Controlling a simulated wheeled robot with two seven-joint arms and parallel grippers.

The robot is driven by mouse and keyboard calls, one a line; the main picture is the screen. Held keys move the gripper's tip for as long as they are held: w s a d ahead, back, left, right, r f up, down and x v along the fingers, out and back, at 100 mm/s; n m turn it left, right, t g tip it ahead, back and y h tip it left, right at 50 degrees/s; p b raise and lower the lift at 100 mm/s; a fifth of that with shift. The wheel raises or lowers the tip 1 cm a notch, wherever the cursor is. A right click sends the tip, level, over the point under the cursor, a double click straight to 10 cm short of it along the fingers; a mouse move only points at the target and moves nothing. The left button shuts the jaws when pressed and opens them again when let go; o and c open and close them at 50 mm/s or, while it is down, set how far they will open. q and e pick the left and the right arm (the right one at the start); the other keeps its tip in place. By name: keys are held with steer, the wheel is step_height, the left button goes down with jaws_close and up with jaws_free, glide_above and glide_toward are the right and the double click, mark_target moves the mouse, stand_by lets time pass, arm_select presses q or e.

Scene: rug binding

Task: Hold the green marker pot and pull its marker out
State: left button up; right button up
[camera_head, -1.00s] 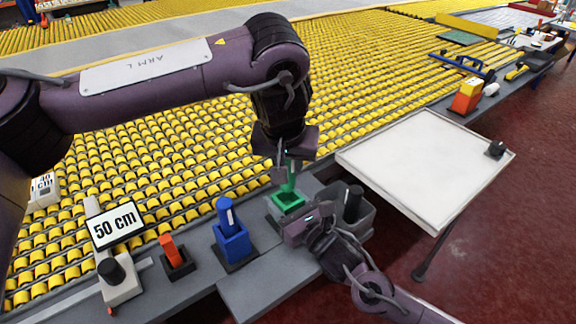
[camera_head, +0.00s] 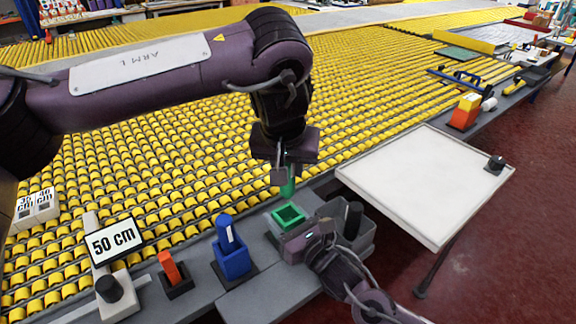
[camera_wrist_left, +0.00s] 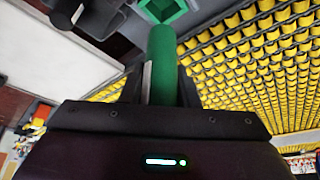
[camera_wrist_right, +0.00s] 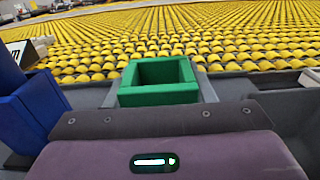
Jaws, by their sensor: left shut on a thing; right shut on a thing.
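The green marker pot (camera_head: 288,216) stands on the grey bench, its square mouth open and empty in the head view. It also shows in the right wrist view (camera_wrist_right: 158,82). My right gripper (camera_head: 296,238) is shut on the pot from the near side; its fingers are mostly hidden in its own wrist view. My left gripper (camera_head: 284,172) is shut on the green marker (camera_head: 288,187) and holds it upright just above the pot. In the left wrist view the marker (camera_wrist_left: 163,62) runs from between the fingers toward the pot (camera_wrist_left: 163,8), with its lower end clear of the mouth.
A grey bin (camera_head: 350,228) with a black marker stands close right of my right gripper. A white board (camera_head: 425,180) lies further right.

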steer(key=o, duration=1.2)
steer(key=v, duration=1.2)
steer(key=shift+s+d, duration=0.1)
